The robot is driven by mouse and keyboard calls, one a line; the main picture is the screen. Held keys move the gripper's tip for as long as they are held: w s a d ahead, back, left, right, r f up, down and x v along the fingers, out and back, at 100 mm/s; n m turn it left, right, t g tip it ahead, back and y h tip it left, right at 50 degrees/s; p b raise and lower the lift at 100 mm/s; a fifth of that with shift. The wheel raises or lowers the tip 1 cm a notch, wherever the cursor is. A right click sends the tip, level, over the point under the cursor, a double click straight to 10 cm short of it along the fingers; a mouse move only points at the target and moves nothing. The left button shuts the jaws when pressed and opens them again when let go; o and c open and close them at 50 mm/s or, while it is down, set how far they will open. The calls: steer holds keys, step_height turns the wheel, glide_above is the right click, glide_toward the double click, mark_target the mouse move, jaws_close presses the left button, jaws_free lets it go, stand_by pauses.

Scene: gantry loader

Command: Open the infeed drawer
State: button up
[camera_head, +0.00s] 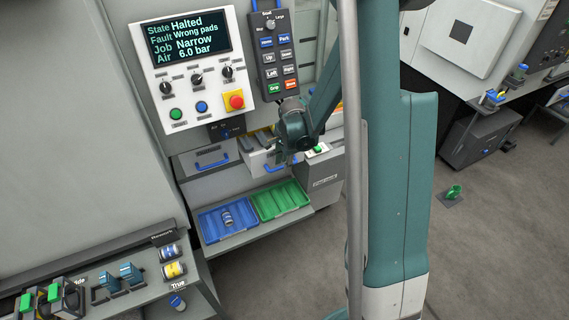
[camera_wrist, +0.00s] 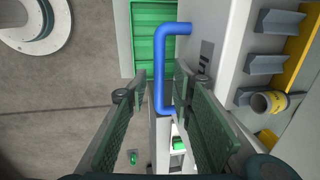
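The infeed drawer (camera_head: 256,162) is the right one of two drawers under the control panel. It stands partly out, with grey blocks showing inside. In the wrist view its pale front (camera_wrist: 208,75) carries a label beginning "In", and the inside shows grey blocks and a small can (camera_wrist: 268,102). Its blue handle (camera_wrist: 158,70) runs between the fingers of my gripper (camera_wrist: 161,75). The fingers are apart, one on each side of the bar, with gaps visible. In the head view my gripper (camera_head: 281,150) is at the drawer front and partly hides it and the handle.
A closed-looking left drawer (camera_head: 196,166) with a blue handle is beside it. Below, a shelf holds a blue tray (camera_head: 210,233) with a can and a green tray (camera_head: 279,201). A grey box (camera_head: 325,172) stands close on the right. The control panel (camera_head: 192,70) is above.

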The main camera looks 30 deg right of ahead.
jaws_close()
steer(key=shift+s, duration=0.15)
steer(key=s+b, duration=0.5)
steer(key=s, duration=2.2)
jaws_free()
steer(key=shift+r, duration=0.25)
